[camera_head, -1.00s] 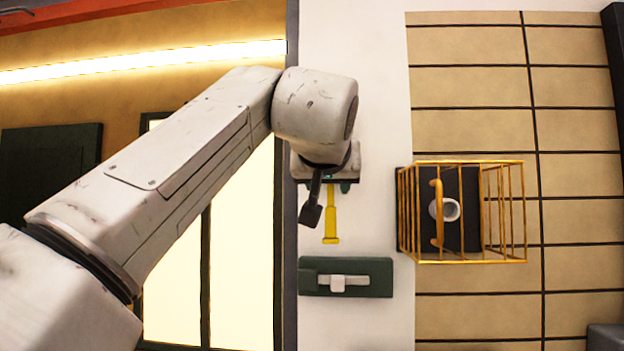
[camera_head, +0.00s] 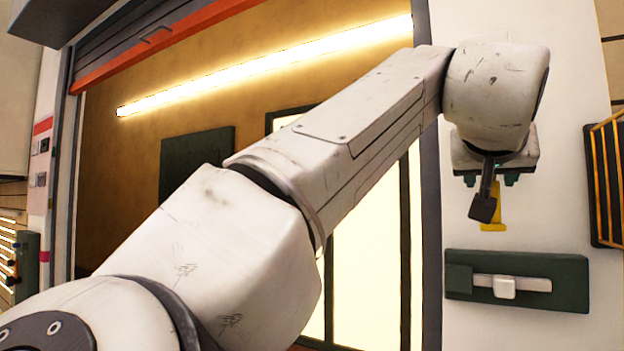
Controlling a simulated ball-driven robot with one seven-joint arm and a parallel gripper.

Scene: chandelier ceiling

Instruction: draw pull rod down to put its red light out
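The yellow pull rod (camera_head: 495,218) hangs against the white wall at right, its lower end showing as a flat foot. Its upper part is hidden behind my gripper and a pale housing (camera_head: 462,154) with small teal-green parts along its underside. My gripper (camera_head: 483,208) shows as a dark, angled finger tip below my wrist, in front of the rod and overlapping its left side. I cannot tell if it touches the rod, nor whether its fingers are apart. No red light shows on the housing; much of its front is hidden by my wrist.
A dark green panel with a white slide handle (camera_head: 504,287) is on the wall below the rod. An orange-barred cage (camera_head: 607,185) is cut off at the right edge. A glowing strip light (camera_head: 265,65) and bright window panes lie behind my arm.

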